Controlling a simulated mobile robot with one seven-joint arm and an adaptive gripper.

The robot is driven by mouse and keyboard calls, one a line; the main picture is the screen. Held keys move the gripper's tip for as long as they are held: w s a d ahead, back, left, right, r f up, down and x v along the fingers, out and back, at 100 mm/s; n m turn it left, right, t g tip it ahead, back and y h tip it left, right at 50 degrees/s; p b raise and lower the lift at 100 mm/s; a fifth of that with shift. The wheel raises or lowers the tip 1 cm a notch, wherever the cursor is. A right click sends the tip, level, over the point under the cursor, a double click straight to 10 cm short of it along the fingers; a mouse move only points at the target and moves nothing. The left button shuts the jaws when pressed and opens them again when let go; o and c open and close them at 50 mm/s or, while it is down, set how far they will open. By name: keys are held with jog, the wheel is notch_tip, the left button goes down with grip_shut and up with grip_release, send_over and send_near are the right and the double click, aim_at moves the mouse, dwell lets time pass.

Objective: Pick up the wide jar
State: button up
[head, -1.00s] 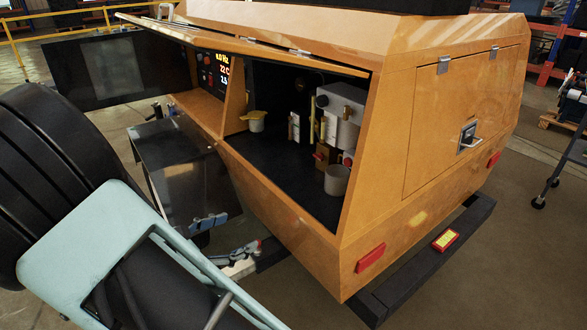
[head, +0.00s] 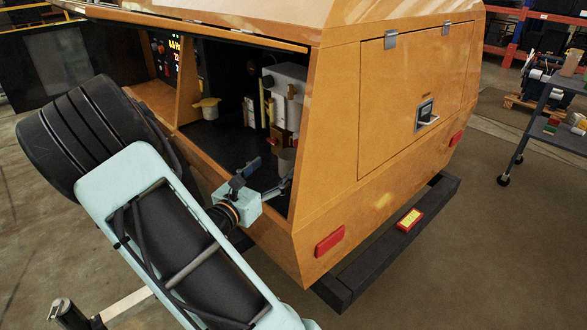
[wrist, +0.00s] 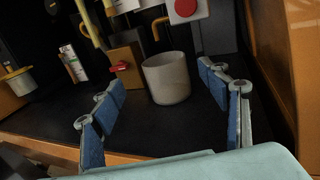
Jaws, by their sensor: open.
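The wide jar (wrist: 167,80) is a plain grey, open-topped cylinder standing upright on the dark floor of the orange tower's compartment. In the head view, the jar (head: 287,158) shows near the compartment's right side, its lower part hidden by my gripper. My gripper (head: 266,174) is at the compartment opening, in front of the jar. In the wrist view, the blue-padded fingers of my gripper (wrist: 161,92) are spread wide, one on each side of the jar's line. The jar is ahead of them, apart from both pads, and nothing is held.
Behind the jar are a brown block with a red lever (wrist: 126,66) and a grey box with a red button (wrist: 185,9). A yellow-topped cup (head: 205,108) stands to the left. The orange wall (head: 318,150) bounds the right; dark floor is clear left of the jar.

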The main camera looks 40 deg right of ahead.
aim_at(284, 161)
jog(key=x, duration=0.4)
jog(key=b+x, duration=0.1)
jog(key=x, duration=0.2)
jog(key=shift+s+d+f+b, duration=0.1)
jog(key=shift+s+d+b, duration=0.1)
jog(key=shift+d+b, duration=0.1)
jog(key=shift+w+d, duration=0.2)
jog(key=shift+d, duration=0.1)
jog(key=c, duration=1.3)
